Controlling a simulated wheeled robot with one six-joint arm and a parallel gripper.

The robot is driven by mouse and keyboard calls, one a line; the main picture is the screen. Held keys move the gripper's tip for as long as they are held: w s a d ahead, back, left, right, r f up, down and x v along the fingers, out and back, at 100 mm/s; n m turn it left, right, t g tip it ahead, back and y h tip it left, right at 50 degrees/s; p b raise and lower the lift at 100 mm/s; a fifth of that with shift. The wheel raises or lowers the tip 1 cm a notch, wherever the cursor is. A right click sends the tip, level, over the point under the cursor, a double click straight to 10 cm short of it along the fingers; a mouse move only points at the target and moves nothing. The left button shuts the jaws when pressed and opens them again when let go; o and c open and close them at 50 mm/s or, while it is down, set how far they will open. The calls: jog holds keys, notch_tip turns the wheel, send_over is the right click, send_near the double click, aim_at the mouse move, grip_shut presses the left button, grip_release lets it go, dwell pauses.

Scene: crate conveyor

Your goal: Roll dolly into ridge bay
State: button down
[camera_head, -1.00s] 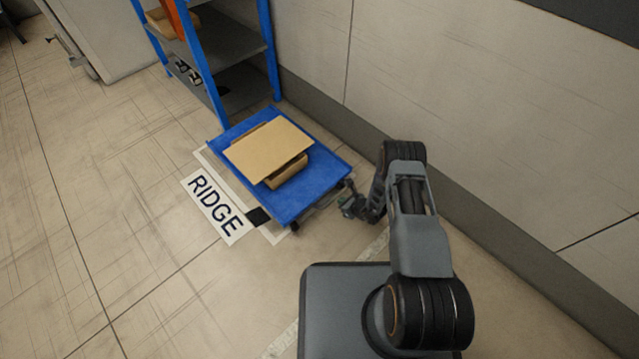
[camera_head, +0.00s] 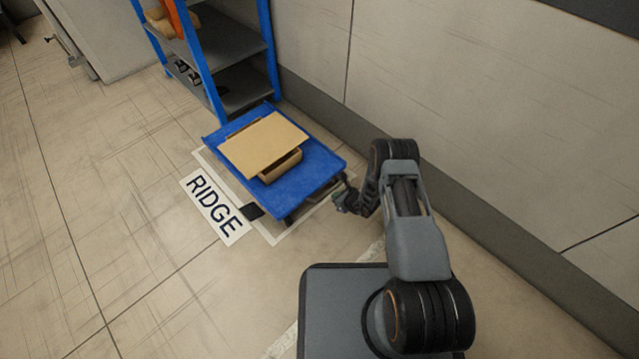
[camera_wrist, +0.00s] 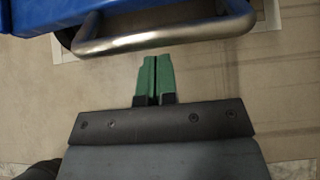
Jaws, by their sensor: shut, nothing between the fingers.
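The blue dolly (camera_head: 301,191) stands at the floor bay marked by a pale outline (camera_head: 283,238) and a white RIDGE label (camera_head: 214,209). A cardboard box (camera_head: 279,170) with a flat lid lies on its deck. The dolly's far edge is by the blue shelf, and bare bay floor shows at its near end. In the wrist view the dolly's metal handle bar (camera_wrist: 165,39) crosses the top. My gripper (camera_wrist: 156,62) is shut and empty, its green fingertips just short of the bar. In the head view my gripper (camera_head: 343,200) is small at the dolly's near right corner.
A blue-framed shelf (camera_head: 235,80) stands just beyond the dolly, with an orange item on it. The wall (camera_head: 440,110) runs along the right. A pale cabinet (camera_head: 110,35) is at the far left. The floor at left is open.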

aim_at(331, 191)
jog(key=shift+w+a+b, duration=0.9)
jog(key=shift+w+a, duration=0.25)
jog(key=shift+w, duration=0.05)
jog(key=s+d+p, duration=0.2)
jog(key=s+d, duration=0.5)
jog(key=shift+s+p, duration=0.2)
jog(key=shift+p, duration=0.2)
dwell(0.4)
